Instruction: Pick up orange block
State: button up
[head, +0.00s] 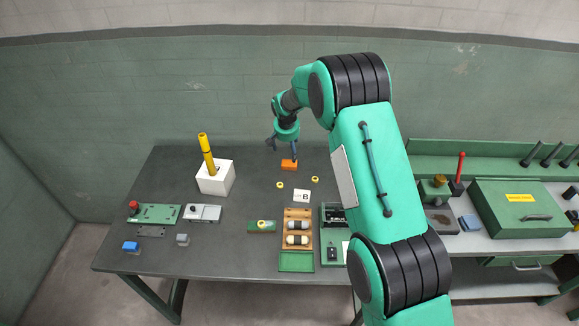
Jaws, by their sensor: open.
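The orange block (289,164) is a small box lying on the dark grey table (200,255), towards its back edge. My gripper (283,147) is above the block with its fingers pointing down and spread apart. One finger shows to the left, and the other reaches down close to the top of the block. I cannot tell whether that finger touches it. The gripper is open and holds nothing that I can see.
A white holder (216,181) with a yellow cylinder (206,153) stands left of the block. A wooden tray (283,241) and green panels are nearer. Open table lies between holder and block.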

send_over(289, 163)
jog(key=s, duration=0.2)
jog(key=shift+f, duration=3.5)
jog(key=shift+f, duration=0.1)
jog(key=shift+p+x, duration=0.45)
jog(key=shift+x, duration=2.1)
jog(key=shift+w, duration=0.1)
jog(key=shift+c, duration=0.5)
jog(key=c, duration=1.4)
